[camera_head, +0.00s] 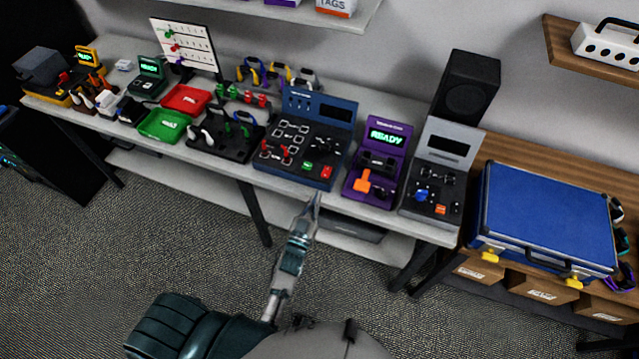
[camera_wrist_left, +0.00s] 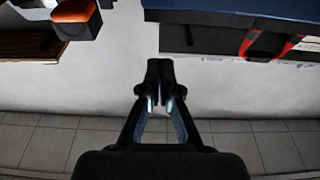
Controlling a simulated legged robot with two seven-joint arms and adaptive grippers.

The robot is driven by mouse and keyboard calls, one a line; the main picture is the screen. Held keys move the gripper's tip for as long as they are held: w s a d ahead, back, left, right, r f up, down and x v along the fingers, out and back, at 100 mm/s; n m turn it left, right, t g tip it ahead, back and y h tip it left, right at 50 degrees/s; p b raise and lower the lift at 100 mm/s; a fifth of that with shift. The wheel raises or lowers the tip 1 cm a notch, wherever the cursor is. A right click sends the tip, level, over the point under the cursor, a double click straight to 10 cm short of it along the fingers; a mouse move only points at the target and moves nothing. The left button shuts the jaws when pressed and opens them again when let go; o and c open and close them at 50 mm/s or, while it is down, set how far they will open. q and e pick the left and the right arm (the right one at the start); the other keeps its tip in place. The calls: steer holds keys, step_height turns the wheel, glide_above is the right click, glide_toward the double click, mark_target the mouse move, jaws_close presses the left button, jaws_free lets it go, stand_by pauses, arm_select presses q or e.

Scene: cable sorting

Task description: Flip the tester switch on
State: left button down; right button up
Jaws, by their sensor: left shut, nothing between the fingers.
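Three tester-like devices stand along the front of the long bench in the head view. One is a dark blue panel (camera_head: 297,142) with red and green buttons. Beside it is a purple device (camera_head: 376,160) with a lit READY screen and an orange lever (camera_head: 363,182). Right of that is a grey device (camera_head: 434,170) with a dark screen, a blue knob and an orange switch (camera_head: 440,210). I cannot tell which one is the tester. My left gripper (camera_head: 315,199) is shut and empty, just in front of the bench's front edge. Its closed fingers also show in the left wrist view (camera_wrist_left: 160,70).
A black speaker (camera_head: 468,84) stands behind the grey device. A blue case (camera_head: 546,218) lies on the wooden bench at right. Green (camera_head: 165,125) and red (camera_head: 186,99) trays sit farther left. A shelf overhangs the back. The floor in front is clear.

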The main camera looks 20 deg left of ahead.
arm_select(q)
steer(key=shift+s+a+f, duration=0.2)
steer(key=shift+s, duration=0.25)
steer(key=shift+s+a+f, duration=0.15)
steer(key=shift+s+f, duration=0.05)
steer(key=shift+s, duration=0.25)
arm_select(e)
steer(key=shift+a, duration=0.4)
